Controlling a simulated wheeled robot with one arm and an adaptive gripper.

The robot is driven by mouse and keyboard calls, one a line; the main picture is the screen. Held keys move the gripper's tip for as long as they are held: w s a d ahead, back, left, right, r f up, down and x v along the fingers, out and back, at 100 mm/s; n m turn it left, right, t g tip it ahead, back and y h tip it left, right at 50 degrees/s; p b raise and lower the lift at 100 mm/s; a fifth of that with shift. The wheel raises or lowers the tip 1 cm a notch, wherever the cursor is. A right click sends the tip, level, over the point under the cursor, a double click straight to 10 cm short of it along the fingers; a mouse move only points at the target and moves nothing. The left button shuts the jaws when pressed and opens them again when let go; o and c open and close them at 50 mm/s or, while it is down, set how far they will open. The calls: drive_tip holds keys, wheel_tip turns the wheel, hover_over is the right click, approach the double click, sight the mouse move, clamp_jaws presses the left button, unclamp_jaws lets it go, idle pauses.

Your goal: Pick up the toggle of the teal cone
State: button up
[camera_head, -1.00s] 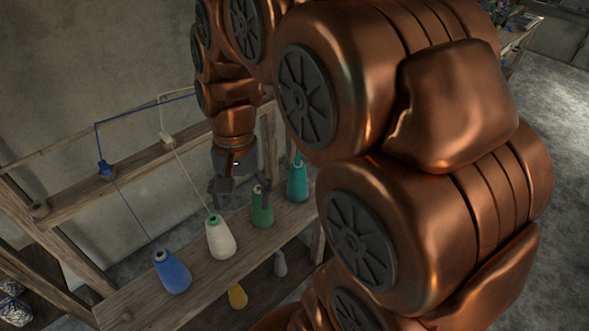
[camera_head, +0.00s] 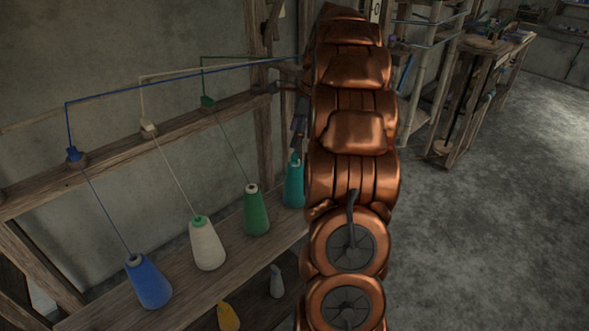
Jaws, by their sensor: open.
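The teal cone (camera_head: 294,190) stands upright on the wooden shelf, right of the green cone, its right side close against the outline of my arm. A small teal tip shows at its top; I cannot tell whether this is its toggle. A dark part of my gripper (camera_head: 299,124) shows just above the teal cone, at the left edge of my copper arm. The jaws are open. Most of the gripper is hidden behind the arm, and the gap between it and the teal tip is unclear.
Blue (camera_head: 149,282), white (camera_head: 207,245) and green (camera_head: 256,212) cones stand left of the teal one. Their threads rise to blue (camera_head: 74,155), white (camera_head: 148,128) and green (camera_head: 208,101) toggles along the upper rail (camera_head: 115,145). Open floor (camera_head: 480,220) lies at right.

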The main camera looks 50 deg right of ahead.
sight(295, 157)
drive_tip(key=shift+d+f+m, duration=0.5)
drive_tip(key=shift+d+f, duration=0.4)
drive_tip(key=shift+d, duration=0.2)
drive_tip(key=shift+d+x, duration=0.15)
drive_tip(key=shift+x, duration=1.65)
drive_tip(key=shift+d+x, duration=0.15)
drive_tip(key=shift+x, duration=1.65)
drive_tip(key=shift+s, duration=0.1)
drive_tip(key=c, duration=0.8)
drive_tip(key=shift+c, duration=0.2)
drive_tip(key=shift+r, duration=1.8)
drive_tip(key=s+a+r, duration=0.1)
drive_tip(key=s+a, duration=0.8)
drive_tip(key=s, duration=0.3)
drive_tip(key=shift+s+a+r+b, duration=0.2)
drive_tip(key=shift+s+a+b, duration=0.1)
drive_tip(key=shift+a+b, duration=0.15)
